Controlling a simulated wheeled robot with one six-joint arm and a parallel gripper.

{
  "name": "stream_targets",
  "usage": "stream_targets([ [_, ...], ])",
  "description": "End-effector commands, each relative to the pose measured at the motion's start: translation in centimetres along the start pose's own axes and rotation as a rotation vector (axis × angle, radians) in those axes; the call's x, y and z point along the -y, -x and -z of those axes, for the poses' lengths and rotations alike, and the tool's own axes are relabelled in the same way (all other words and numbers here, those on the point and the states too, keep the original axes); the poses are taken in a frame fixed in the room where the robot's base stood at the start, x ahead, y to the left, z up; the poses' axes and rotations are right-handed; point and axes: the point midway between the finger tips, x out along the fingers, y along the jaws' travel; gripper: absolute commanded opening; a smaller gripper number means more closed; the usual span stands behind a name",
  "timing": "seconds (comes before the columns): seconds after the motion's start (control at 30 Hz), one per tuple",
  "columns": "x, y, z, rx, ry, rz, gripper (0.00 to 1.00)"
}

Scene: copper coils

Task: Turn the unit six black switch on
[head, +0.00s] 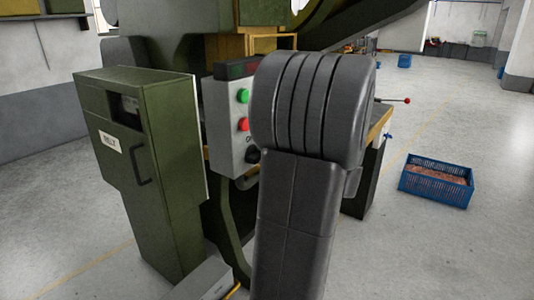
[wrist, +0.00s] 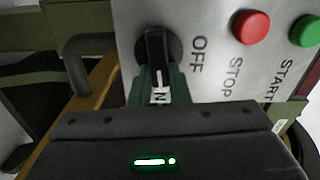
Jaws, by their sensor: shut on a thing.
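The black switch (wrist: 157,45) is a round knob with a raised handle on a grey control panel (wrist: 205,65). In the wrist view its handle lies upright in the picture, with "OFF" to its right and a partly hidden label showing an "N" below it. My gripper (wrist: 158,75) is shut on the handle, with a dark green finger on each side. In the head view the switch (head: 252,156) shows only partly beside my dark arm. My fingers are hidden there behind the arm.
A red STOP button (wrist: 251,27) and a green START button (wrist: 306,31) sit on the same panel, close to my gripper. A green cabinet (head: 150,190) stands left of the panel. A blue crate (head: 436,183) lies on open floor at the right.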

Motion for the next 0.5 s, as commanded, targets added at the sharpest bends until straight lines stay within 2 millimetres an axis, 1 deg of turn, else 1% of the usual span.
stream_targets([
  [0.2,-0.12,0.02,0.02,-0.001,-0.08,0.0,0.0],
  [0.5,-0.22,0.02,0.01,-0.001,-0.112,0.0,0.0],
])
